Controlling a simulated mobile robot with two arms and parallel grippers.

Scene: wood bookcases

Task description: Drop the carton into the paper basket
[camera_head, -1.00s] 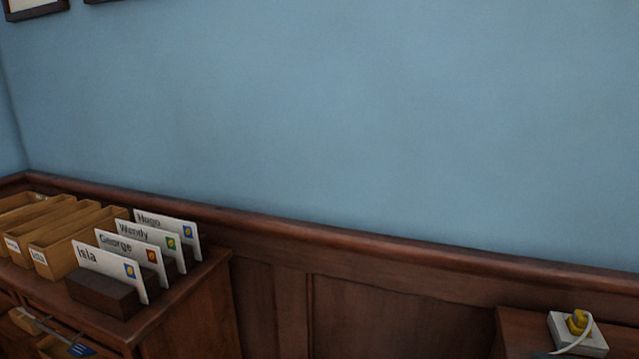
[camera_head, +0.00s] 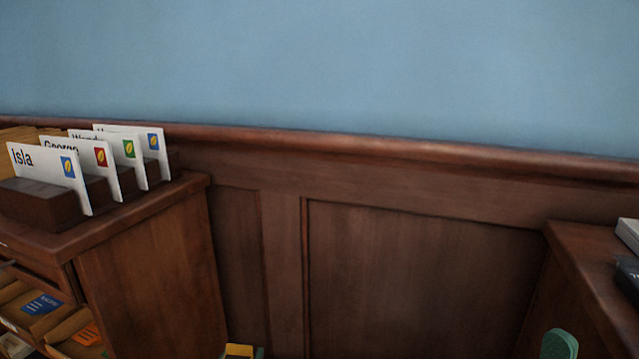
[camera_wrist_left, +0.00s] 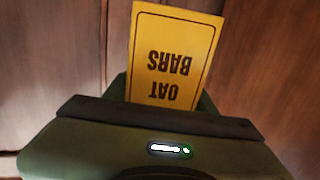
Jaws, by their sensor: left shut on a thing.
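The carton is a yellow box with dark "OAT BARS" lettering, upside down in the left wrist view (camera_wrist_left: 172,55). My left gripper (camera_wrist_left: 168,100) is shut on its near end. In the head view only a small yellow corner of the carton (camera_head: 239,350) shows at the bottom edge, with a sliver of green beside it. A rounded green tip (camera_head: 559,344) shows at the bottom right of the head view; I cannot tell whether it is part of my right gripper. I see no paper basket in either view.
Another wooden cabinet (camera_head: 590,270) stands at the right. Wood panelling (camera_head: 400,260) fills the gap between them; the floor is out of view.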

